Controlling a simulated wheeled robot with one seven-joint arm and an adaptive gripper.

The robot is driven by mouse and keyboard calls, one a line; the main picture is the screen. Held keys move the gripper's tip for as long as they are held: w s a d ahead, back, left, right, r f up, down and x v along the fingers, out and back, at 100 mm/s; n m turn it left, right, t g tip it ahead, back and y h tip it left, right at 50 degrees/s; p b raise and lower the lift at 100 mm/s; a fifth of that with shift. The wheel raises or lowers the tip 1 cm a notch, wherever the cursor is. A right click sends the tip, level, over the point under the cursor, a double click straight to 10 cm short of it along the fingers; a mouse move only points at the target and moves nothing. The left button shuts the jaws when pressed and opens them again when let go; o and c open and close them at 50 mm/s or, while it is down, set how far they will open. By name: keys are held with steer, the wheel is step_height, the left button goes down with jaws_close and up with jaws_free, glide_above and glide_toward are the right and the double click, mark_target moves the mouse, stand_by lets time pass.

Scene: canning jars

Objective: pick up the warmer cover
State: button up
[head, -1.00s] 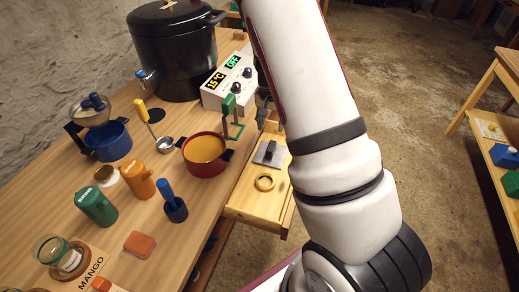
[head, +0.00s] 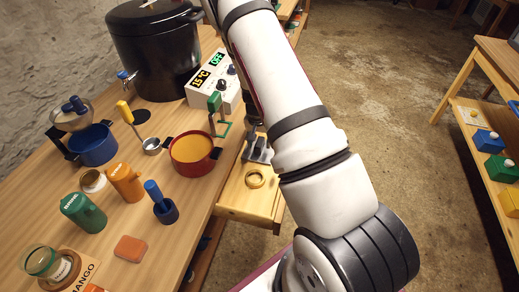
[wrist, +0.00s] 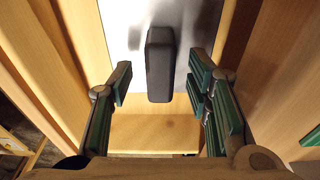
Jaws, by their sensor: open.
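The warmer cover (head: 257,150) looks to be the flat grey metal plate with a dark upright handle in the pulled-out wooden drawer. In the wrist view, the bare plate (wrist: 195,22) shows beyond the dark handle (wrist: 160,65). My gripper (wrist: 160,86) is open, with one green-padded finger on each side of the handle. The pads appear apart from the handle. I cannot tell the exact height of the fingers. In the head view my arm partly hides the gripper and the plate.
A brass ring (head: 255,178) lies in the drawer (head: 229,202) in front of the plate. A red pot (head: 193,153) and a control box reading 15 °C and OFF (head: 213,82) stand on the table nearby.

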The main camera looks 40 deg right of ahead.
steer(key=shift+w+d+f, duration=0.1)
steer(key=shift+f, duration=0.6)
jaws_close()
steer(key=shift+r, duration=0.15)
